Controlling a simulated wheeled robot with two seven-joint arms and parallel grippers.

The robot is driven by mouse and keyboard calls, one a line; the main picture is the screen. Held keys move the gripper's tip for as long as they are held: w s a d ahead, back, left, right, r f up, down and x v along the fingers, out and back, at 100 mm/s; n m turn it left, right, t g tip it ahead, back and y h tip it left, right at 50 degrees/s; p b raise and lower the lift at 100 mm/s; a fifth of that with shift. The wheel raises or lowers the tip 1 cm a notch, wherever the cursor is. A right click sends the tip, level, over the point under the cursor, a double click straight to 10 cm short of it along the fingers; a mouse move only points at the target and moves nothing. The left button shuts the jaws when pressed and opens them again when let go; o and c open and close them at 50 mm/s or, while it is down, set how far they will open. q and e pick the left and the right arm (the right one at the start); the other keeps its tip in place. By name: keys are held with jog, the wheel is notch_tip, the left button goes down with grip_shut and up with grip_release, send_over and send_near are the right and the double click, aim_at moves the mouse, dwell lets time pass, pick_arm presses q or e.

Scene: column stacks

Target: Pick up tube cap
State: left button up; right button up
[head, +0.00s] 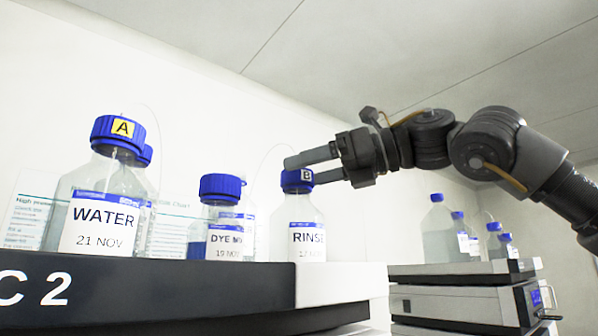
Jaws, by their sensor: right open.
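A blue cap (297,179) marked B sits on the rinse bottle (298,226), with a thin tube rising from it. My right gripper (304,169) reaches in from the right, with its jaws open. One finger shows just above and behind the cap's top, and the other is beside the cap's right side. I cannot tell whether either finger touches it. A second blue cap (119,133) marked A, also with a thin tube, is on the water bottle (100,206) at the left. My left gripper is not in view.
A dye bottle (218,225) with a plain blue cap (221,188) stands between the two. All stand on the dark-fronted stack top (170,297). More blue-capped bottles (437,232) stand on a second stack (458,303) at the right. A wall chart is behind the bottles.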

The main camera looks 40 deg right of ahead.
aim_at(289, 179)
jog(key=p+x, duration=0.1)
jog(key=x, duration=0.3)
jog(key=shift+p, duration=0.35)
jog(key=shift+w+a+f, duration=0.1)
jog(key=shift+w+f, duration=0.1)
jog(key=shift+w, duration=0.15)
jog(key=shift+s, duration=0.25)
jog(key=shift+c, duration=0.5)
jog(key=shift+s, duration=0.1)
jog(key=shift+c, duration=1.2)
jog(key=c, duration=0.6)
